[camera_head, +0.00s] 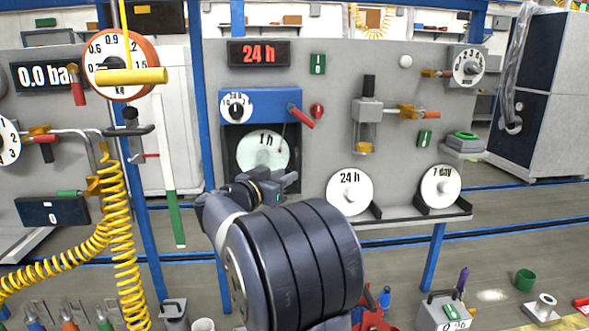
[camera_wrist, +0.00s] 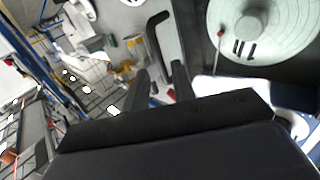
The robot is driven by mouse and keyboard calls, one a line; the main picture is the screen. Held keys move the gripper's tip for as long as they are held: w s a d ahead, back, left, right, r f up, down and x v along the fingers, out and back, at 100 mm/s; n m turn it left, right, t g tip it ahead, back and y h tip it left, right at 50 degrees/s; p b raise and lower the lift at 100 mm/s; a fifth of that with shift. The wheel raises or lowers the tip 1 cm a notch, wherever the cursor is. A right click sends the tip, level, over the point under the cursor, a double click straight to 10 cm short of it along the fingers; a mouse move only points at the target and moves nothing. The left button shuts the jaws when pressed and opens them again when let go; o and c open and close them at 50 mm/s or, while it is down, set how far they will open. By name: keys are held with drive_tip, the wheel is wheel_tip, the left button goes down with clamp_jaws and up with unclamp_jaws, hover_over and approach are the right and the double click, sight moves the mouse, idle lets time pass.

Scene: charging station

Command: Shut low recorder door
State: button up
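The recorder is a blue-topped box (camera_head: 262,102) with a small dial and a dark recess holding a pale 1 h disc (camera_head: 263,150). Its front is open and the disc is exposed. In the wrist view the disc (camera_wrist: 247,28) and its red-tipped pen are upside down. Beside it is a black bar handle (camera_wrist: 153,40) along a narrow grey strip, perhaps the door seen edge-on; the head view does not show this clearly. My gripper (camera_head: 287,187) is just below and right of the disc. In the wrist view my gripper (camera_wrist: 161,82) has two separated fingers, empty, near the handle's end.
A red lever (camera_head: 302,118) juts from the recorder's right side. A clear cylinder with valves (camera_head: 367,128) is farther right. A 24 h disc (camera_head: 349,191) and a 7 day disc (camera_head: 440,186) stand on the ledge below. Open wall lies between recorder and cylinder.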

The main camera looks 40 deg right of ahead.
sight(296, 181)
drive_tip(key=x, duration=0.5)
drive_tip(key=shift+w+d, duration=0.1)
drive_tip(key=shift+d, duration=0.3)
drive_tip(key=shift+c, duration=0.4)
clamp_jaws()
